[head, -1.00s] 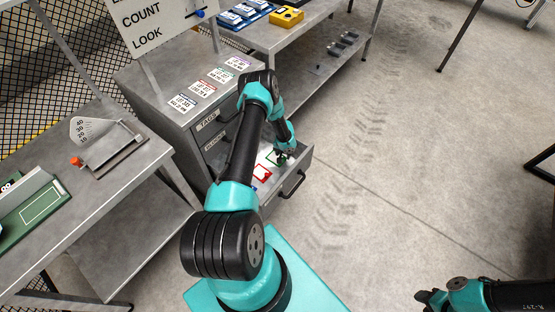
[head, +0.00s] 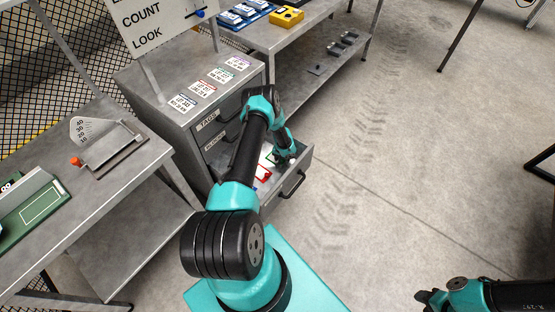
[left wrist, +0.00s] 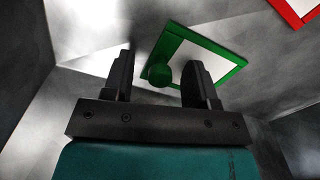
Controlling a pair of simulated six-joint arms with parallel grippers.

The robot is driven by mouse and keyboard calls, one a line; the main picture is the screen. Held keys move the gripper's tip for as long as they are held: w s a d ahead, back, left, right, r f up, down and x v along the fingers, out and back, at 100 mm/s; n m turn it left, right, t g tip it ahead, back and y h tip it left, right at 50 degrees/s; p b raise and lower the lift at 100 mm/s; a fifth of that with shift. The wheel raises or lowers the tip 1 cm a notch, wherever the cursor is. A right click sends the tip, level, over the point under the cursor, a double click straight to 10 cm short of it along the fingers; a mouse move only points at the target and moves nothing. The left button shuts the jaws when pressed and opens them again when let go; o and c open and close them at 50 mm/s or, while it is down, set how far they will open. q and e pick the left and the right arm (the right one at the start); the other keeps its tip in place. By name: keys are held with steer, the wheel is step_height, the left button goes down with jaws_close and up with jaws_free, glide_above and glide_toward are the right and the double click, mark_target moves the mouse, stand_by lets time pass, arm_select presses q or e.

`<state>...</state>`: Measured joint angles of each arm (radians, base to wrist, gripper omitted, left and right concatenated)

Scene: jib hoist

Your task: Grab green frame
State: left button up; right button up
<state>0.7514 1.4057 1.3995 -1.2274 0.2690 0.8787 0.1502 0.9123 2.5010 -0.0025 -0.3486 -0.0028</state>
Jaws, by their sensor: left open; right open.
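The green frame (left wrist: 222,50) lies in the open drawer, a green-edged white card with a round green knob (left wrist: 160,74) on it. In the left wrist view the knob sits between the fingers of my open left gripper (left wrist: 158,80); I cannot tell whether they touch it. In the head view my left gripper (head: 283,163) is down in the drawer and hides most of the green frame (head: 269,157). My right gripper (head: 428,298) is at the lower right edge, away from the drawer.
A red frame (head: 262,174) lies in the drawer near the green one; its corner shows in the left wrist view (left wrist: 291,16). The drawer's front wall (head: 300,172) and side walls are close around my left gripper.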

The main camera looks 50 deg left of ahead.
arm_select(q)
steer(key=shift+c, duration=0.2)
jaws_close()
steer(key=shift+r, duration=0.1)
step_height(320, 180, up, 10)
steer(key=shift+f, duration=0.1)
stand_by(0.7)
